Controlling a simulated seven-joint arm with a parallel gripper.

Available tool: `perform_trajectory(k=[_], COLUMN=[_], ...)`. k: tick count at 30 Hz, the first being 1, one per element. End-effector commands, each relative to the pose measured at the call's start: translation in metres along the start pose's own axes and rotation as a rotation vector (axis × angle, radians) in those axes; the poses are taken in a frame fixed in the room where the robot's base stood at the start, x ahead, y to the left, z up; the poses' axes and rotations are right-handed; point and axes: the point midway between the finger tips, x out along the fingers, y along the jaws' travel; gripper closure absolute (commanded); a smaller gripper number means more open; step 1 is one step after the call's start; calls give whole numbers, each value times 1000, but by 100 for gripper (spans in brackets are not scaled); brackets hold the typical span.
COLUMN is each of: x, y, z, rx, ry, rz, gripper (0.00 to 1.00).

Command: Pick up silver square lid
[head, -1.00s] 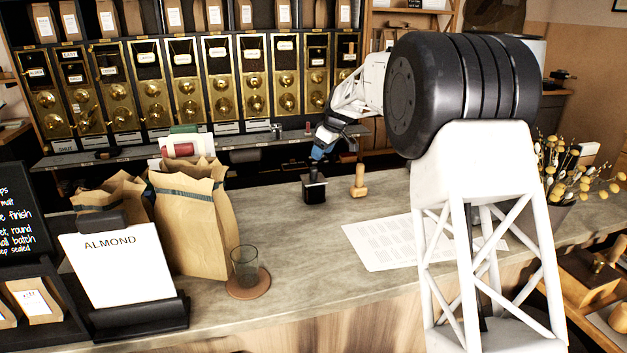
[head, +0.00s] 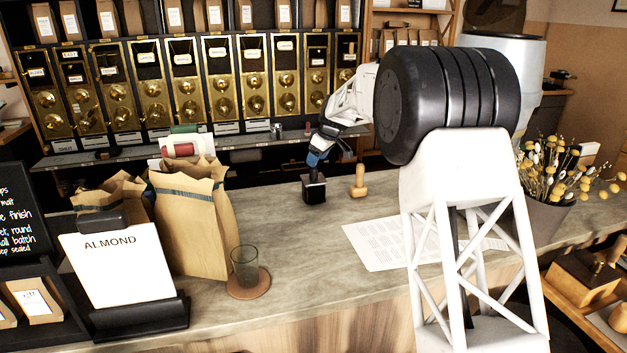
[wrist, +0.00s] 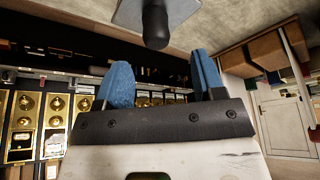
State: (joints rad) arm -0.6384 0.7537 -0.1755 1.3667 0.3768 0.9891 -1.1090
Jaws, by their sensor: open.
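The silver square lid (wrist: 180,12) shows at the top edge of the wrist view as a grey plate, cut off by the frame. A dark rounded knob (wrist: 155,28) stands out from it. In the head view a small black square box (head: 314,190) stands on the counter, with the dark knob above it; the lid plate is hard to make out there. My gripper (head: 316,159) is just above the box and knob. In the wrist view my gripper (wrist: 163,72) has its two blue fingers apart with nothing between them. The knob lies beyond the fingertips, roughly in line with the gap.
A wooden-handled tool (head: 358,182) stands close to the right of the box. A printed sheet (head: 385,245) lies on the counter (head: 290,270). Paper bags (head: 190,225), a glass (head: 244,265) and an ALMOND sign (head: 118,265) are at left. Bins (head: 185,80) line the back.

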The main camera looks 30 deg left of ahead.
Motion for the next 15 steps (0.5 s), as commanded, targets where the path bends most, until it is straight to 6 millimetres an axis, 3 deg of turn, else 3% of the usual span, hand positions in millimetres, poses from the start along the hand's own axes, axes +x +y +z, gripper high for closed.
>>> perform_trajectory(k=[8,15], x=[1,15], y=[0,1], z=[0,2], rx=[0,1], ry=[0,0], rz=[0,0], gripper=[37,37])
